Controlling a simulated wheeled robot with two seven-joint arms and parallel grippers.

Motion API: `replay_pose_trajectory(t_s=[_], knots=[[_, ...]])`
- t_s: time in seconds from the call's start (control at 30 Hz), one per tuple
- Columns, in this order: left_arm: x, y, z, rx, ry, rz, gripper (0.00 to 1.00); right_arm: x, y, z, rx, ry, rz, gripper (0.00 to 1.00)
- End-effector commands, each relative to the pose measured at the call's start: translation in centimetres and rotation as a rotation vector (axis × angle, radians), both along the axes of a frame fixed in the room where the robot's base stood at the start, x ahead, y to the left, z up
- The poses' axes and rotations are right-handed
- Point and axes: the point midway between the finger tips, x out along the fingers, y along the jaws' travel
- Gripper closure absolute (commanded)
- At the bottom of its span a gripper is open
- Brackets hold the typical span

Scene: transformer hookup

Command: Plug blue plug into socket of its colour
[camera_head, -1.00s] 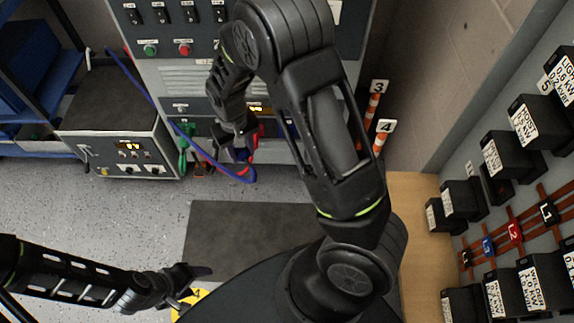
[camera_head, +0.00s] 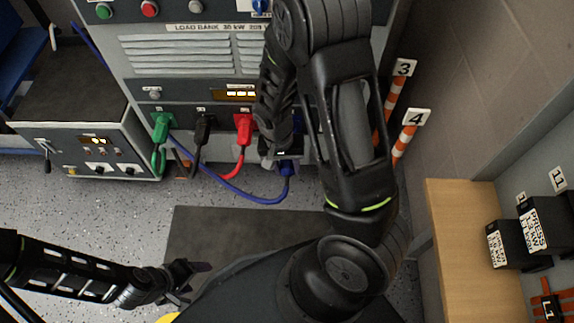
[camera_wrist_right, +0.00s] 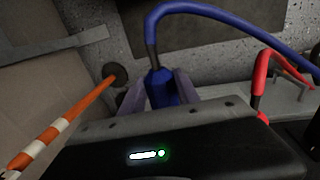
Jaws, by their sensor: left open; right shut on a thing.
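The blue plug (camera_head: 287,168) is on a blue cable in front of the load bank's lower panel. My right gripper (camera_head: 280,157) is shut on it. In the right wrist view the blue plug (camera_wrist_right: 160,88) sits between the two fingers of the right gripper (camera_wrist_right: 159,95), its cable looping away to the right. Green (camera_head: 161,124), black (camera_head: 203,127) and red (camera_head: 243,124) plugs sit in a row on the panel to the left. My left gripper (camera_head: 190,278) is open and empty, low over the floor.
The load bank (camera_head: 190,60) stands ahead, with a grey box (camera_head: 85,140) on its left. Orange-white posts marked 3 (camera_head: 393,95) and 4 (camera_head: 407,135) stand right of my right arm. A wooden surface (camera_head: 465,240) is at the right. A dark mat (camera_head: 220,230) lies on the floor.

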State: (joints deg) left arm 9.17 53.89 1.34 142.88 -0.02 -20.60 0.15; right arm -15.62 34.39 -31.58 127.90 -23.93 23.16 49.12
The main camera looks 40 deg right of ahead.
Motion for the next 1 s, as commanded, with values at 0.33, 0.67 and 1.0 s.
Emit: replay_pose_trajectory(t_s=[0.33, 0.67, 1.0], knots=[[-0.1, -0.1, 0.2, -0.001, 0.001, -0.002, 0.35, 0.3, -0.2, 0.0, -0.001, -0.001, 0.001, 0.98], [0.0, 0.0, -0.2, 0.000, 0.000, 0.000, 0.35, 2.4, -1.8, 0.0, -0.001, -0.002, 0.000, 0.98], [0.1, 0.1, -0.5, 0.002, -0.002, 0.003, 0.35, 4.5, -3.4, 0.0, 0.000, -0.001, 0.002, 0.98]])
